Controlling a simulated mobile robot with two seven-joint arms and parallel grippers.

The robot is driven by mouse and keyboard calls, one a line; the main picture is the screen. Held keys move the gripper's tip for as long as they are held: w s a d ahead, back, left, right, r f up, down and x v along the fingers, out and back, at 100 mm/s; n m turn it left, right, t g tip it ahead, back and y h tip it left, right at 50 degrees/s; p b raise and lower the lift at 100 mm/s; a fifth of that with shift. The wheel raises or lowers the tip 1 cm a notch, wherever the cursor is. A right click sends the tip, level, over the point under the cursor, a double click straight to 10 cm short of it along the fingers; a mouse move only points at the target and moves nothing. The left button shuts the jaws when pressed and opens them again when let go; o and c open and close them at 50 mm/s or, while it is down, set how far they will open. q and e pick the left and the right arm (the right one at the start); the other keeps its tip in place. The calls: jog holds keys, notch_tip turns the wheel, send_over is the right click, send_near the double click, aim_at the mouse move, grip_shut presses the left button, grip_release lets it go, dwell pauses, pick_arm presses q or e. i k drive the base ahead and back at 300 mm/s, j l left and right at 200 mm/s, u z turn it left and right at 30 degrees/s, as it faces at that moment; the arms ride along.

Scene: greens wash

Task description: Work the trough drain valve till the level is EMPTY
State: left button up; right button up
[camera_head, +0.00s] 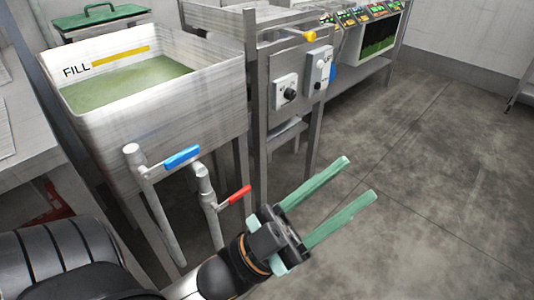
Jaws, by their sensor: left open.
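The white trough (195,108) stands at the left, with green-tinted water (130,84) inside. A yellow bar beside the word FILL (120,56) shows on its inner back wall. Two grey pipes stand at its front. The left pipe has a blue lever handle (182,157), and the other has a red lever handle (234,197). No label says which one is the drain. My left gripper (360,178) is open and empty, with its two green fingers pointing up and right over the floor. It is right of the red handle and apart from it. My right gripper is not in view.
A metal stand with a control panel (300,78) holding a knob and switches is right of the trough. A green lid (100,18) is behind the trough. A bench with a screen (378,34) stands at the back. The floor (430,190) at right is clear.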

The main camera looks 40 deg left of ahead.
aim_at(246, 189)
jog(key=i, duration=0.9)
jog(key=i+u, duration=0.1)
jog(key=i, duration=0.8)
jog(key=i+l, duration=0.2)
jog(key=i, duration=0.7)
jog(key=i+u, duration=0.15)
jog(key=u, duration=2.85)
jog(key=i+j+u, duration=0.1)
jog(key=u, duration=0.3)
jog(key=i+j+u, duration=0.1)
jog(key=u, duration=0.3)
jog(key=i+j+u, duration=0.1)
jog(key=u, duration=0.25)
jog(key=i+u, duration=0.15)
jog(key=u, duration=0.25)
